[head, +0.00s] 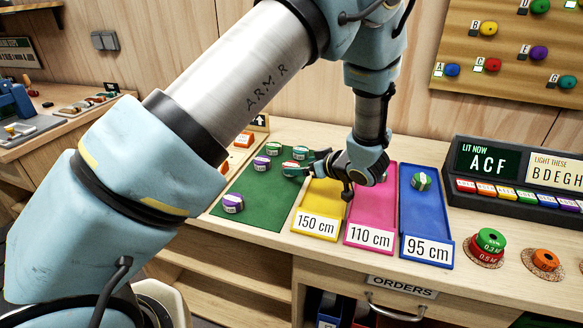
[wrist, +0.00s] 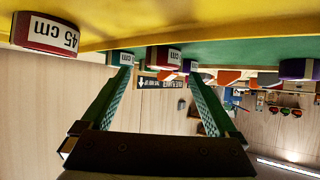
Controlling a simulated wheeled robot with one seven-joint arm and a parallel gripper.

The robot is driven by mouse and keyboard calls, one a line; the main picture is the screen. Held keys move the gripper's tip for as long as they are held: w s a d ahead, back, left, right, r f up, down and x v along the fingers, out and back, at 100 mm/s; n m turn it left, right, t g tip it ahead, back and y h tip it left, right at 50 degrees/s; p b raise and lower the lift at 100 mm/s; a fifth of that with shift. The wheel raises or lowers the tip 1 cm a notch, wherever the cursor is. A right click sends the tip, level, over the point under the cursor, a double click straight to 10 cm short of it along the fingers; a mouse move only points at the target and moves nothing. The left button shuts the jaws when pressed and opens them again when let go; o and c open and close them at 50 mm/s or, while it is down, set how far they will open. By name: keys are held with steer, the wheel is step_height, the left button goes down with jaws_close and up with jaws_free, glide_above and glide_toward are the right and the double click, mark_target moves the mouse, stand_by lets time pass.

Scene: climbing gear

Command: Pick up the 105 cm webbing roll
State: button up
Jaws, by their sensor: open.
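I cannot read a 105 cm label on any roll. In the head view several webbing rolls lie on the green mat (head: 256,196): a purple one (head: 232,203) at the front, another purple one (head: 261,163), a green one (head: 273,148), and a red and green one (head: 301,153). A green-and-red roll (head: 294,168) lies by the fingertips. My gripper (head: 308,166) is open, low over the mat's right edge. In the wrist view, which is upside down, a red roll (wrist: 165,57) with an unreadable label shows beyond and between the open fingers (wrist: 160,72); I see nothing gripped.
Right of the mat are a yellow 150 cm tray (head: 316,205), a pink 110 cm tray (head: 372,215) and a blue 95 cm tray (head: 426,222) holding a green roll (head: 422,181). A red 45 cm roll (wrist: 45,33) shows near the yellow surface. A letter display (head: 490,160) stands right.

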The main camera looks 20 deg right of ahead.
mark_target(291, 165)
steer(key=x, duration=0.1)
steer(key=p+x, duration=0.1)
steer(key=x, duration=0.1)
steer(key=p+x, duration=0.1)
steer(key=shift+w+a+r, duration=0.1)
steer(key=shift+w+a, duration=0.1)
steer(key=shift+a, duration=0.1)
steer(key=shift+w+a+f, duration=0.1)
steer(key=shift+w+f, duration=0.3)
steer(key=shift+w, duration=0.05)
steer(key=c, duration=1.5)
